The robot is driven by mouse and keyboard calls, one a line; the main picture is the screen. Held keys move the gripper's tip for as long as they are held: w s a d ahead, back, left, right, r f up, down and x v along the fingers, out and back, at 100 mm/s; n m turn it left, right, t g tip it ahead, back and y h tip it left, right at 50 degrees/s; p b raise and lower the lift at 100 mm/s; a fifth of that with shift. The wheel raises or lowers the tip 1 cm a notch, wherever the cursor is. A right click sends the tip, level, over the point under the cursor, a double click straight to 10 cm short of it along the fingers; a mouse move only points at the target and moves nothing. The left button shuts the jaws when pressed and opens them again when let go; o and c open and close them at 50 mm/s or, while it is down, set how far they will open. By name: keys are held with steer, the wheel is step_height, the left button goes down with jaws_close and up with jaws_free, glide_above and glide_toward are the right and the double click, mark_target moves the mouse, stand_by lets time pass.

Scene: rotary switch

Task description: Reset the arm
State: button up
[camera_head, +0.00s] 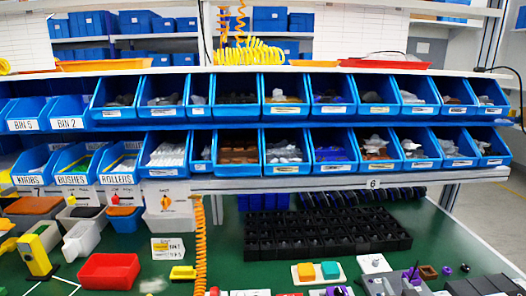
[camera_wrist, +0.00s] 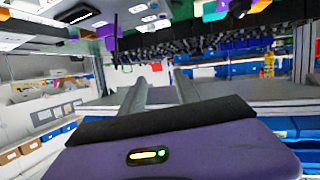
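My gripper (camera_wrist: 158,82) shows in the wrist view, with a purple body at the bottom and two grey fingers reaching forward. The fingers stand apart with a clear gap and nothing is seen between them. The wrist view looks upside down, with the green bench (camera_wrist: 180,15) and its small parts along the top edge. The gripper is away from the bench surface and touches nothing that I can see. In the head view neither my gripper nor my arm shows. A yellow upright block with a dark round spot (camera_head: 36,258) stands at the bench's left; I cannot tell if it is the rotary switch.
Two rows of blue bins (camera_head: 240,150) hang above the green bench (camera_head: 210,275). A red tray (camera_head: 109,271), a black rack (camera_head: 325,235) and a white plate with orange and teal blocks (camera_head: 318,273) are on it. An orange coiled hose (camera_head: 200,245) hangs down in front.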

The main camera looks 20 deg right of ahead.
steer(key=s+a+r+t, duration=0.1)
steer(key=s+a+t, duration=0.2)
steer(key=s+a, duration=0.85)
steer(key=s+a+r+n+y, duration=0.2)
steer(key=s+a+y, duration=0.1)
steer(key=s+a, duration=0.6)
steer(key=s+a+r+n+y, duration=0.2)
steer(key=s+a, duration=0.8)
steer(key=s, duration=0.6)
steer(key=shift+r+n+g+y, duration=0.4)
steer(key=shift+r+y, duration=0.05)
steer(key=shift+y, duration=0.55)
steer(key=shift+c, duration=0.2)
stand_by(0.5)
